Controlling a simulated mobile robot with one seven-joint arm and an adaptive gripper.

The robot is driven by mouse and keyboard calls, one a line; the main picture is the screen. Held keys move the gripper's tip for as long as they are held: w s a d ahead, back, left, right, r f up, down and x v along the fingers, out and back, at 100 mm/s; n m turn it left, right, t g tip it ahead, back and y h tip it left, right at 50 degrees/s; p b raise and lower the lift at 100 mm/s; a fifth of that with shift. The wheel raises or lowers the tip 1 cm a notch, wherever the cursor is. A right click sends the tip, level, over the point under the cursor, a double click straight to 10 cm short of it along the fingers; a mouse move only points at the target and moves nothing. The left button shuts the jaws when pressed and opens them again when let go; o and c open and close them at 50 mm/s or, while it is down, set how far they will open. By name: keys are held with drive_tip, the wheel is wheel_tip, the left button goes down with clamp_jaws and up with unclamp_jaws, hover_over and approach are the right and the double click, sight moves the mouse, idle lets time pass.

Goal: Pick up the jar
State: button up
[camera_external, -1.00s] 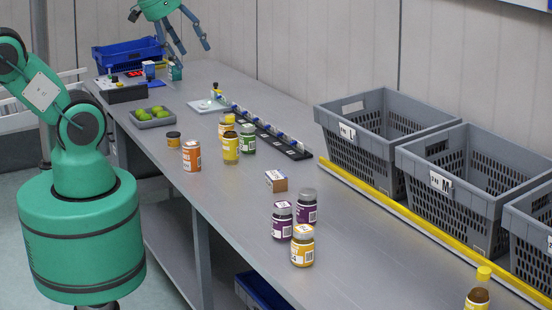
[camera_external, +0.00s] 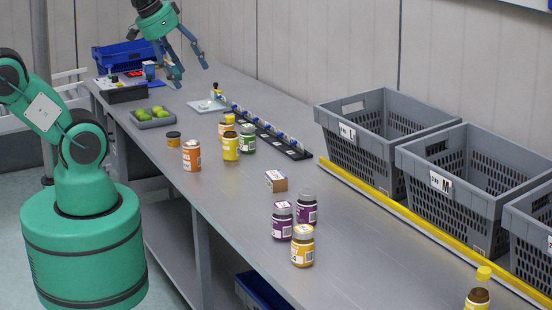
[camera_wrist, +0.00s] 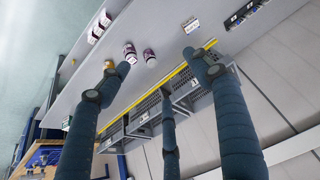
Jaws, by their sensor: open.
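Several jars stand on the grey bench. A yellow jar (camera_external: 302,246) is nearest in the middle, with two purple jars (camera_external: 283,220) (camera_external: 306,208) just behind it. The frames do not single out one jar. My gripper (camera_external: 190,76) is open and empty above the far end, away from them. In the wrist view, its spread fingers (camera_wrist: 152,70) show two purple jars (camera_wrist: 130,53) (camera_wrist: 150,57); a finger partly hides a yellow one (camera_wrist: 108,64).
Grey crates (camera_external: 350,150) (camera_external: 440,196) line the right side behind a yellow rail (camera_external: 400,216). A yellow-capped bottle (camera_external: 479,297) stands at front right.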

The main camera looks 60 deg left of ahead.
drive_tip(key=shift+f, duration=0.45)
drive_tip(key=shift+o, duration=0.5)
